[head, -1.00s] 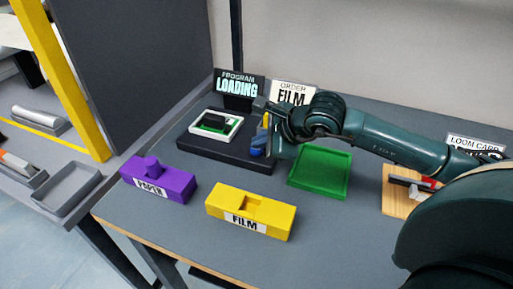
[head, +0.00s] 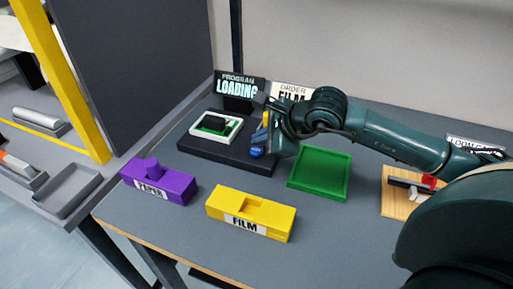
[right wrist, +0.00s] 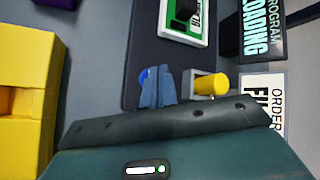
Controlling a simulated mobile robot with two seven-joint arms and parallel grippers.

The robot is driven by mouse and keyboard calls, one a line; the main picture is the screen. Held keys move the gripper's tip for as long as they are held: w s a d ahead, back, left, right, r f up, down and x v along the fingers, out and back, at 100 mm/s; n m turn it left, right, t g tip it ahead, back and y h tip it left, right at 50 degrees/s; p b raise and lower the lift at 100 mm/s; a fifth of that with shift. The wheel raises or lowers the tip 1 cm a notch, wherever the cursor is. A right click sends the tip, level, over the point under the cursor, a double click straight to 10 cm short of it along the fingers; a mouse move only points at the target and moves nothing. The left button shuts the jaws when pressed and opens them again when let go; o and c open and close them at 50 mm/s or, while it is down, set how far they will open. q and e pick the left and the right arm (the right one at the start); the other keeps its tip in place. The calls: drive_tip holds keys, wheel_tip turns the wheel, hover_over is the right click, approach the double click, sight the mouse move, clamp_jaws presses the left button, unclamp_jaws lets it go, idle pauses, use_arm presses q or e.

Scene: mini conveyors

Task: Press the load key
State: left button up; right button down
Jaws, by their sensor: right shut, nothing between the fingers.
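A blue round key (head: 257,152) sits at the near right part of the black console (head: 222,152). Which key is the load key is not readable. My right gripper (head: 272,145) is shut and empty beside the blue key, over the console's right end. In the right wrist view its closed fingers (right wrist: 160,88) partly cover the blue key (right wrist: 146,74); I cannot tell whether they touch. A yellow knob (head: 266,119) stands behind it, and shows in the right wrist view (right wrist: 211,84). A sign (head: 238,86) reads "PROGRAM LOADING". My left gripper is not in view.
A white-framed card (head: 216,125) with a black piece lies on the console. An "ORDER FILM" sign (head: 292,92) stands behind. A green tray (head: 320,190), yellow FILM block (head: 279,213) and purple PAPER block (head: 178,184) are nearby. A wooden board (head: 397,204) lies right.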

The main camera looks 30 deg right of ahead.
sight(261, 151)
drive_tip(key=shift+r+p, duration=1.3)
drive_tip(key=shift+r, duration=1.2)
